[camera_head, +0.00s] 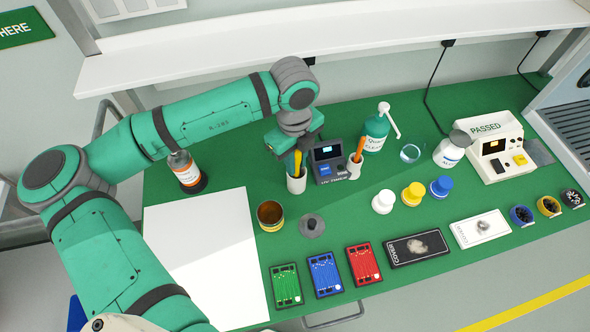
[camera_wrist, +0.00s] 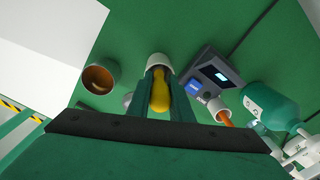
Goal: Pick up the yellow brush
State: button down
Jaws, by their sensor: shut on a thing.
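The yellow brush (camera_wrist: 160,92) stands in a white cup, with its yellow handle between my gripper's fingers in the wrist view. Its handle also shows in the head view (camera_head: 297,160), just below my gripper (camera_head: 295,150). My gripper (camera_wrist: 161,112) is shut on the handle. The white cup (camera_wrist: 158,60) surrounds the brush's lower part, which is hidden inside it. The cup stands on the green table (camera_head: 340,205) in the head view.
A dark timer device (camera_head: 325,165) stands close to the right of the cup, beside another white holder with an orange-handled tool (camera_head: 359,152). An amber jar (camera_head: 270,215) and a grey lid (camera_head: 312,226) are in front. A labelled bottle (camera_head: 186,170) stands left.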

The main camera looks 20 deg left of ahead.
jog(key=shift+d+r, duration=0.2)
jog(key=shift+r, duration=0.25)
notch_tip(320, 180, up, 9)
jog(key=shift+a+r, duration=0.1)
dwell(0.5)
